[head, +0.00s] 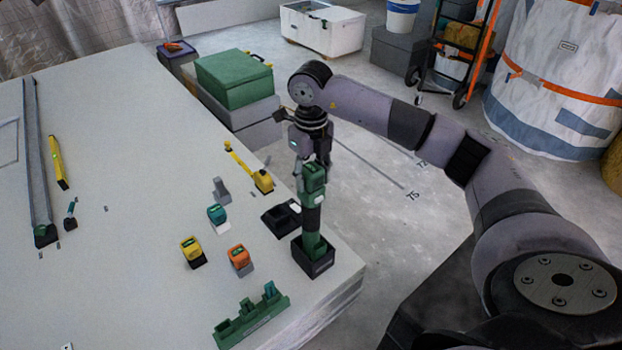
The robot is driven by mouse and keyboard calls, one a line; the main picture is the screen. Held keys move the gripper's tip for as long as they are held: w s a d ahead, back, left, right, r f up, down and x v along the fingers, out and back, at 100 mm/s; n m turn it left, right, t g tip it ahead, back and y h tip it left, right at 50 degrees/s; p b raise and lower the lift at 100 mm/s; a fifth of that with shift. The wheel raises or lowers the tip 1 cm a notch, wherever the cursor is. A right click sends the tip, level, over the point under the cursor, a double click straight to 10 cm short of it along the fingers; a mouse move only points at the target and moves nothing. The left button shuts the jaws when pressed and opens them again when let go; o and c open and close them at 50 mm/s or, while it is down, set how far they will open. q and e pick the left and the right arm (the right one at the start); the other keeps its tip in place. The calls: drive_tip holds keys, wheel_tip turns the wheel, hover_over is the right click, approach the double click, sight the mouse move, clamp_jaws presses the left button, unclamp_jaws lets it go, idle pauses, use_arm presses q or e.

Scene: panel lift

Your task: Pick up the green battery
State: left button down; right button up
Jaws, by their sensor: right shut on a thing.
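The green battery (314,178) is a green block at the top of an upright green-and-black tool (312,217). The tool's lower end sits in a black square holder (317,266) near the right edge of the table. My right gripper (313,172) points down from above and is shut on the green battery, with fingers at its sides. The battery sits right over the tool's dark grip; I cannot tell whether the two are joined. My left gripper is not in view.
A teal battery (217,213), a yellow battery (191,249) and an orange battery (238,257) stand left of the tool. A black charger (282,220), a yellow tape measure (263,182) and a green rack (250,322) are close by. The table's (130,150) middle is mostly clear.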

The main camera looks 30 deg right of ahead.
drive_tip(key=shift+r, duration=0.1)
drive_tip(key=c, duration=0.4)
